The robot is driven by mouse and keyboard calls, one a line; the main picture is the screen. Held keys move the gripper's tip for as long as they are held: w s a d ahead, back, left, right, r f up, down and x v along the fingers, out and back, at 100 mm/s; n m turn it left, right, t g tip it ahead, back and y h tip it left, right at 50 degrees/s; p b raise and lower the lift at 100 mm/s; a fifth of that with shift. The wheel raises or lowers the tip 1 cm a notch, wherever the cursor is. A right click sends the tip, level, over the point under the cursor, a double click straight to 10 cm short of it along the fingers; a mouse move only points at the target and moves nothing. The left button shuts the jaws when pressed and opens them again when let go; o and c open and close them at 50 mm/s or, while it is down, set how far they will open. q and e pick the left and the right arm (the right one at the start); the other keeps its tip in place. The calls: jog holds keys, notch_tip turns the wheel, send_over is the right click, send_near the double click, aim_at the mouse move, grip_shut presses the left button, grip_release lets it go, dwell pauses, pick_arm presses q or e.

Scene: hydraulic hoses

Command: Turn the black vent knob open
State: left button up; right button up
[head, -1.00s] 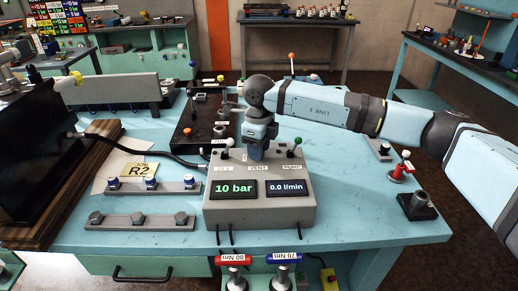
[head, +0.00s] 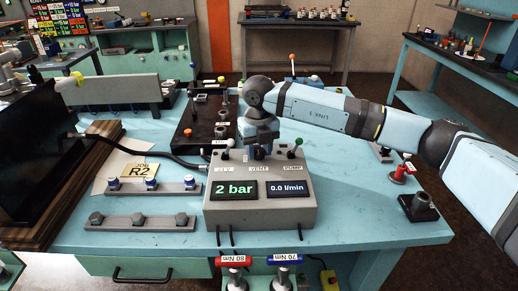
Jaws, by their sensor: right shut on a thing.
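A grey control box (head: 260,216) stands on the light blue bench. Its left display (head: 234,192) reads 2 bar and its right display (head: 287,188) reads 0.0 l/min. My right gripper (head: 260,152) points down at the VENT position on the top of the box and is shut on the black vent knob, which it mostly hides. A white-topped lever (head: 227,145) stands to its left and a green-topped lever (head: 298,143) above the PUMP label to its right. My left gripper is not in view.
A black hose (head: 140,154) runs from the box to the left. Two fitting strips (head: 138,223) and a JOB R2 card (head: 133,173) lie left of the box. A red-handled part (head: 403,168) and a black block (head: 418,208) stand at the right.

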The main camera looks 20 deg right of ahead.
aim_at(258, 151)
jog(key=shift+r+m, duration=0.1)
jog(key=shift+m, duration=0.3)
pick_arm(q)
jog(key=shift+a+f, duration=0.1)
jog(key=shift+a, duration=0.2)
pick_arm(e)
jog(key=o, duration=0.9)
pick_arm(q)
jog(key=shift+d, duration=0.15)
pick_arm(e)
jog(key=shift+o, duration=0.2)
jog(key=shift+r, duration=0.15)
notch_tip(258, 151, up, 14)
jog(key=shift+f, duration=0.25)
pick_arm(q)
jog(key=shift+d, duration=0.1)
